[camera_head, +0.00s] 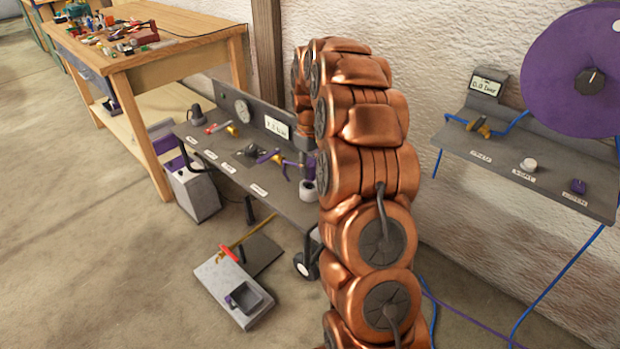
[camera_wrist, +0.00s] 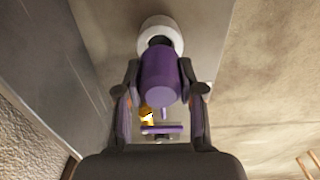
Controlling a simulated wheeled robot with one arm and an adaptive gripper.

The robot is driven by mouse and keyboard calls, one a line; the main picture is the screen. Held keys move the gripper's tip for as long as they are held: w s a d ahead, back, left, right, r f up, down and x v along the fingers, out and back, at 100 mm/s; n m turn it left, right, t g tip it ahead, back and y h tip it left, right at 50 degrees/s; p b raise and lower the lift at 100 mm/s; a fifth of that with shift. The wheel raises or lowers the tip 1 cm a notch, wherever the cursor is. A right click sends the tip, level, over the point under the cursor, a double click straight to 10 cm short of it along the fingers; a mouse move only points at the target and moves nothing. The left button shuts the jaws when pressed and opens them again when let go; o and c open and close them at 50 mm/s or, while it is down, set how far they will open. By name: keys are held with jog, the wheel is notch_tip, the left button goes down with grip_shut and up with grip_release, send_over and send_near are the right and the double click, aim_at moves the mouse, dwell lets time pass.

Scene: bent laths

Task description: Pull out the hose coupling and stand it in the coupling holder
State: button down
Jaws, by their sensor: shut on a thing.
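In the wrist view, my gripper (camera_wrist: 161,82) is shut on a purple cylinder, which looks like the hose coupling (camera_wrist: 160,97). Its dark neck points at a white round fitting (camera_wrist: 160,32); I cannot tell whether the neck is inside it or just above it. In the head view, my copper-coloured arm hides most of the gripper. A bit of purple, likely the coupling (camera_head: 309,168), shows above a pale cup with a dark opening (camera_head: 308,189) at the bench's right end. I cannot tell for sure whether that cup is the coupling holder.
A labelled grey bench (camera_head: 285,205) carries a gauge (camera_head: 242,110) and valves with red and purple levers. A purple lever (camera_wrist: 162,129) lies close below the coupling in the wrist view. A second grey shelf (camera_head: 550,170) with a purple reel (camera_head: 575,60) stands right.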

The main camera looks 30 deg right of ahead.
jog(key=shift+r+p, duration=0.3)
jog(key=shift+r, duration=0.7)
